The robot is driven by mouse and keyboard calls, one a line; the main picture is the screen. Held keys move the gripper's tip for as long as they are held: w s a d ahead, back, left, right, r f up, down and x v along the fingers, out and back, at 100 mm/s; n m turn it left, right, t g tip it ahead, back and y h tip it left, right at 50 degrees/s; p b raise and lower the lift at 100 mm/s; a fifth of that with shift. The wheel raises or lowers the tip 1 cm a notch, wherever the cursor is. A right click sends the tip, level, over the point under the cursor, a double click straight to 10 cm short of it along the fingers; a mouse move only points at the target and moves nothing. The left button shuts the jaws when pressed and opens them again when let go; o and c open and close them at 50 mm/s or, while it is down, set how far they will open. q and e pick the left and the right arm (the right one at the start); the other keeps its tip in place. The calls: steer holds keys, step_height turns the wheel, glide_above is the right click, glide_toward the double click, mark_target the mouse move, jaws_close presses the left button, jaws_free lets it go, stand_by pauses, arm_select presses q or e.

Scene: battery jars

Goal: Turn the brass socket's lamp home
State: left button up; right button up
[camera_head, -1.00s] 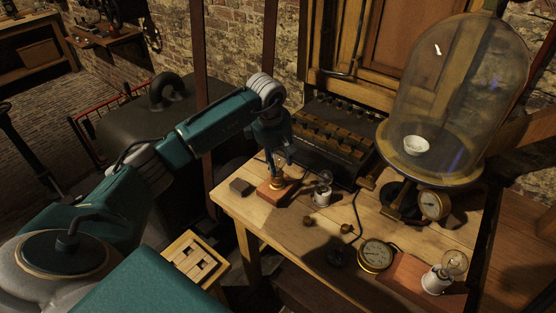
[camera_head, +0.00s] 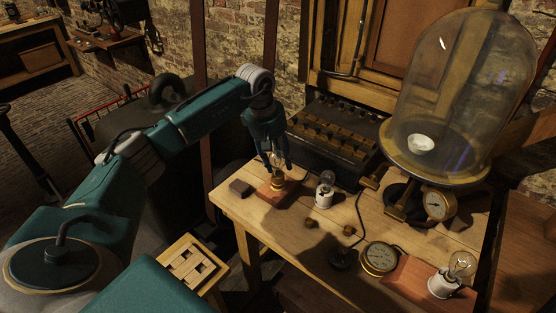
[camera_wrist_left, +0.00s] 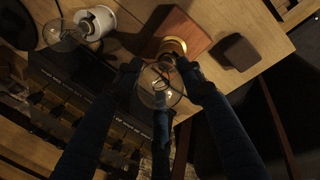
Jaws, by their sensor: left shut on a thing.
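The brass socket (camera_head: 278,182) stands on a reddish wooden block (camera_head: 270,193) at the left part of the table. It also shows in the left wrist view (camera_wrist_left: 173,46). Its clear glass lamp (camera_head: 277,161) is upright in the socket. My left gripper (camera_head: 276,164) comes down from above with its fingers around the lamp. In the left wrist view, the fingertips sit on both sides of the lamp's glass (camera_wrist_left: 158,92), shut on it. How deep the lamp sits in the socket cannot be told. My right gripper is not in view.
A white socket with a lamp (camera_head: 324,193) stands just right of the block, and a dark small block (camera_head: 240,187) lies left. A glass bell jar (camera_head: 455,100), a gauge (camera_head: 379,258) and another white socket (camera_head: 444,285) stand further right.

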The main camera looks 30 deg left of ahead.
arm_select(q)
steer(key=shift+m+b, duration=0.45)
steer(key=shift+m, duration=0.45)
steer(key=m+b, duration=0.1)
steer(key=m, duration=0.2)
steer(key=shift+g+h, duration=0.3)
steer(key=shift+h, duration=0.1)
steer(key=shift+m, duration=0.7)
steer(key=m+b, duration=0.1)
steer(key=m, duration=0.2)
steer(key=shift+f+g, duration=0.1)
steer(key=shift+g, duration=0.3)
steer(key=m+b, duration=0.1)
steer(key=m, duration=0.2)
steer(key=shift+g, duration=0.3)
steer(key=o, duration=1.4)
steer(key=shift+c, duration=0.2)
